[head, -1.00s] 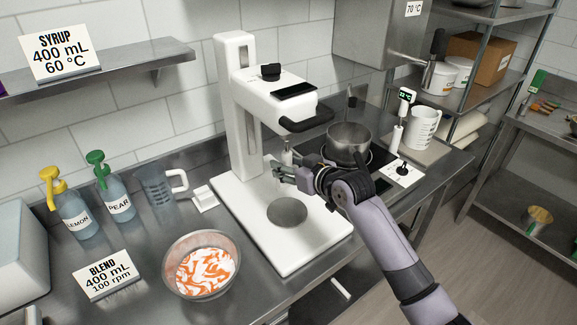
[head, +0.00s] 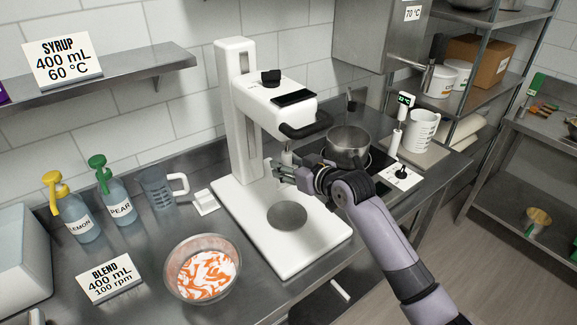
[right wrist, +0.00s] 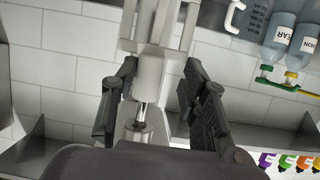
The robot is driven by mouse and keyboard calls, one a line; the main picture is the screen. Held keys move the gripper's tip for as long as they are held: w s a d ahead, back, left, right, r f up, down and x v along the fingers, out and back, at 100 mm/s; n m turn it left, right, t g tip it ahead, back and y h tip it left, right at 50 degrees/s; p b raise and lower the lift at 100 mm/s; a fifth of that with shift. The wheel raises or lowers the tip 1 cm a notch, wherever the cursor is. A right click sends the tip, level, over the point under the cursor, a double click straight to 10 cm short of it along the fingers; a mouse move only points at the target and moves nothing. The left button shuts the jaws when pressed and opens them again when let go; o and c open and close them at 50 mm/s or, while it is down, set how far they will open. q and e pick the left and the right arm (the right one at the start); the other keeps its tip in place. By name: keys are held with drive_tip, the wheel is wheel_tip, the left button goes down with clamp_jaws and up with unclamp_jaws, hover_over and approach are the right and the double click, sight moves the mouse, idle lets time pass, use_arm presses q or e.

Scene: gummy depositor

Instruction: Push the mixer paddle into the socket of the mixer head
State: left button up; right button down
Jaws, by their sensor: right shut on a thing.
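The white mixer head (head: 275,100) overhangs its base on a white column. My right gripper (head: 285,172) is under the head, shut on the mixer paddle. In the right wrist view, which is upside down, the paddle's pale hub (right wrist: 149,78) sits between the fingers of my right gripper (right wrist: 150,100). Its pale bars run toward the top of that picture. A bare metal shaft (right wrist: 141,114) shows between the hub and the ringed socket (right wrist: 138,134). The shaft lines up with the socket; I cannot tell how deep it sits. My left gripper is out of view.
The mixer base (head: 250,225) has a bare round recess. A pot (head: 348,140) on a dark hob stands close behind my right gripper. Spray bottles (head: 78,222) and a measuring jug (head: 158,190) stand left.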

drive_tip(key=shift+r+p, duration=0.8)
drive_tip(key=shift+r, duration=0.25)
drive_tip(key=c, duration=0.9)
unclamp_jaws()
drive_tip(key=shift+o, duration=0.2)
drive_tip(key=v, duration=1.2)
drive_tip(key=shift+f, duration=0.1)
